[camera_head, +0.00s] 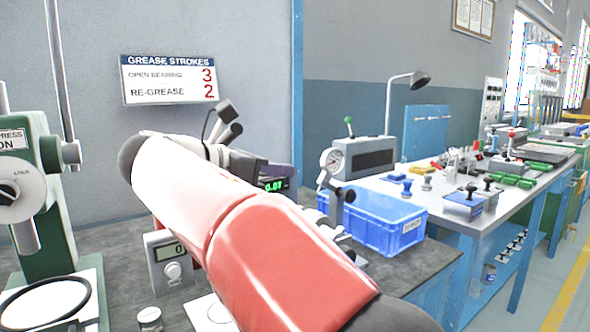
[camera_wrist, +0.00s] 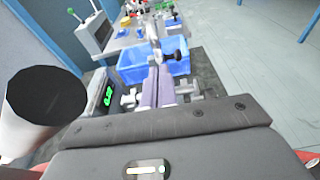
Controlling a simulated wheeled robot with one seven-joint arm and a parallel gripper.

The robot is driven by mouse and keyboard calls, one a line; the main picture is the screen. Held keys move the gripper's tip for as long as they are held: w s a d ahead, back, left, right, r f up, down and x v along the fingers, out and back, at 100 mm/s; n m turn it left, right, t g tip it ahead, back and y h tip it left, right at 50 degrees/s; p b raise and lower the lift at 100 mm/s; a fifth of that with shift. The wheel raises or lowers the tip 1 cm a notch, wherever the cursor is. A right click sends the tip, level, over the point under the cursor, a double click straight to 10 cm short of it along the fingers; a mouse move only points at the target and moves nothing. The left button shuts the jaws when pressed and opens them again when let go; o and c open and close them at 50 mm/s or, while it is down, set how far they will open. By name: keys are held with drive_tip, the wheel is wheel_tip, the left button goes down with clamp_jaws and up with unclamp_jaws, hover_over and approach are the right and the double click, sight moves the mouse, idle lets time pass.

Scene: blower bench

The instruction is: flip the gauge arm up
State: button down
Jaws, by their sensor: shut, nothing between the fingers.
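A dial gauge (camera_head: 331,160) with a round white face stands in front of the blue bin in the head view, on a jointed grey arm with a black knob (camera_head: 348,195). In the wrist view the gauge arm (camera_wrist: 155,32) rises just beyond my fingertips, with its black knob (camera_wrist: 179,42) to the right. My gripper (camera_wrist: 157,72) is shut and empty, its purple-grey fingers pointing at the foot of this arm. I cannot tell whether they touch it. In the head view my own red arm hides much of the gripper and the gauge's base.
A blue bin (camera_head: 372,228) stands right behind the gauge; it also shows in the wrist view (camera_wrist: 130,73). A display with green digits (camera_wrist: 108,97) is left of my fingers. A grey meter (camera_head: 168,262) and a green press (camera_head: 52,225) stand further left.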

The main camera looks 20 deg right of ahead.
drive_tip(key=shift+a, duration=0.2)
drive_tip(key=a+f+y+b, duration=0.1)
drive_tip(key=a+f+b, duration=0.2)
drive_tip(key=f, duration=0.2)
drive_tip(key=shift+s+a+f+b, duration=0.3)
drive_tip(key=shift+s+a+b, duration=0.1)
drive_tip(key=x, duration=0.3)
drive_tip(key=r+b+x, duration=0.1)
drive_tip(key=x, duration=0.3)
drive_tip(key=r+x, duration=0.1)
drive_tip(key=x, duration=0.2)
drive_tip(key=shift+w+d+f, duration=0.1)
drive_tip(key=shift+d, duration=0.55)
drive_tip(key=shift+w+d+r, duration=0.15)
drive_tip(key=shift+d+r, duration=0.25)
drive_tip(key=shift+r, duration=0.2)
